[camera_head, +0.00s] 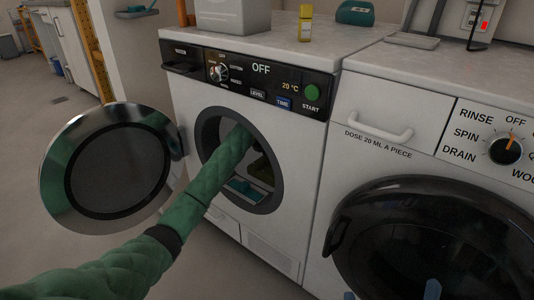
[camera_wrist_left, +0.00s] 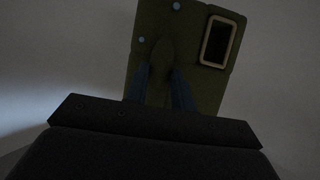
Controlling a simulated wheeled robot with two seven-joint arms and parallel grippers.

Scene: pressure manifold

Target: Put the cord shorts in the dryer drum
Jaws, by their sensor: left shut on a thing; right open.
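The white dryer (camera_head: 300,150) stands in the middle with its round door (camera_head: 115,160) swung open to the left. My green left arm reaches through the opening into the dryer drum (camera_head: 278,190), so its gripper is hidden in the head view. In the left wrist view my left gripper (camera_wrist_left: 162,78) is shut on an olive-green piece, apparently the cord shorts (camera_wrist_left: 185,35), with blue dots and a tan-framed dark rectangle. Plain grey surfaces surround it there. My right gripper (camera_head: 391,293) is open at the bottom edge, in front of the right machine; only its blue fingertips show.
A second white machine (camera_head: 450,170) with a closed dark round door (camera_head: 432,240) stands to the right. A yellow bottle (camera_head: 304,24), a grey container (camera_head: 232,14) and a teal item (camera_head: 355,12) stand on top. A teal patch (camera_head: 243,188) shows low in the drum opening. The floor at left is clear.

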